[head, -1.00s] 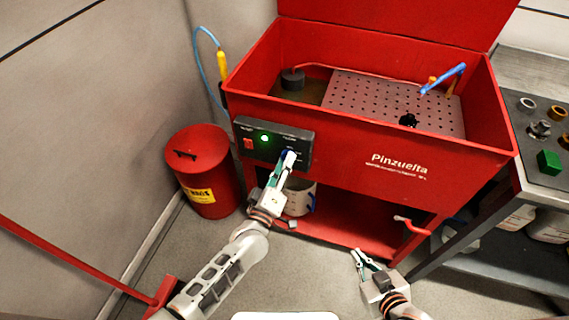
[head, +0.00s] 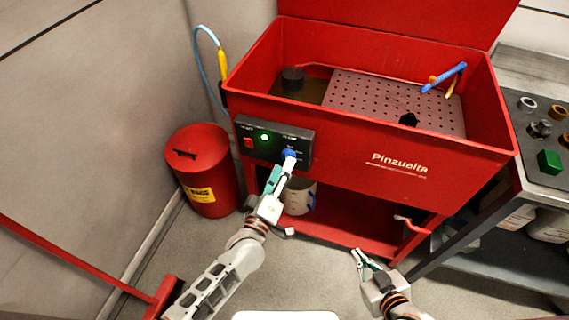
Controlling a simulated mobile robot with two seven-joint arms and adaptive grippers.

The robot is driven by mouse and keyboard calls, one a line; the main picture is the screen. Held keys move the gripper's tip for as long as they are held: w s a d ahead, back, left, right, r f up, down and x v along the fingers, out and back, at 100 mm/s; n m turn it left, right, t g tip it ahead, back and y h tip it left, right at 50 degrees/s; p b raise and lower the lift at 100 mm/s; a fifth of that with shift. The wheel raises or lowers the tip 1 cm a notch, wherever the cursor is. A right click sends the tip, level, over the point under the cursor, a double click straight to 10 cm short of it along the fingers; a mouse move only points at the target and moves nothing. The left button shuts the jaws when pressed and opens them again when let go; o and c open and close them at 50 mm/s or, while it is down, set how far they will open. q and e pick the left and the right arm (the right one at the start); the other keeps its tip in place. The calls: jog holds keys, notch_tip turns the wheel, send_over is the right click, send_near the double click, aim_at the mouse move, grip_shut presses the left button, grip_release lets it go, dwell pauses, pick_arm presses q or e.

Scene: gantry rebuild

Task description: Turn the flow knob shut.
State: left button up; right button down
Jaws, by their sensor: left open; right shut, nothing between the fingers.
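The blue flow knob (head: 289,154) sits at the right side of the dark control panel (head: 270,146) on the front of the red parts washer. My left gripper (head: 282,168) is open just below and in front of the knob. One fingertip overlaps the knob's lower edge in the picture; I cannot tell whether it touches. The teal finger stands apart to the left. The knob's pointer and exact angle are too small to read. My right gripper (head: 362,261) is shut and empty, low in front of the washer's bottom shelf.
The panel also has a red switch (head: 248,143) and a lit green lamp (head: 265,138). A red bin (head: 203,175) stands left of the washer. A white bucket (head: 299,197) is under the panel, behind my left gripper. A grey bench (head: 530,180) is at the right.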

pick_arm(q)
jog(key=v, duration=0.9)
jog(key=shift+s+a, duration=0.15)
jog(key=shift+s, duration=0.15)
jog(key=s+a+f+m+g+y, duration=0.1)
jog(key=s+a+f+m+g, duration=0.2)
jog(key=s+a+f+m, duration=0.2)
jog(key=s+a+f+m+g+y, duration=0.2)
jog(key=s+a+f+m, duration=0.3)
jog(key=s+a, duration=0.3)
jog(key=a+m+g, duration=0.1)
jog(key=a, duration=0.1)
jog(key=shift+a+m+g+y, duration=0.3)
jog(key=shift+a+m+g, duration=0.1)
jog(key=shift+w, duration=0.1)
dwell(0.9)
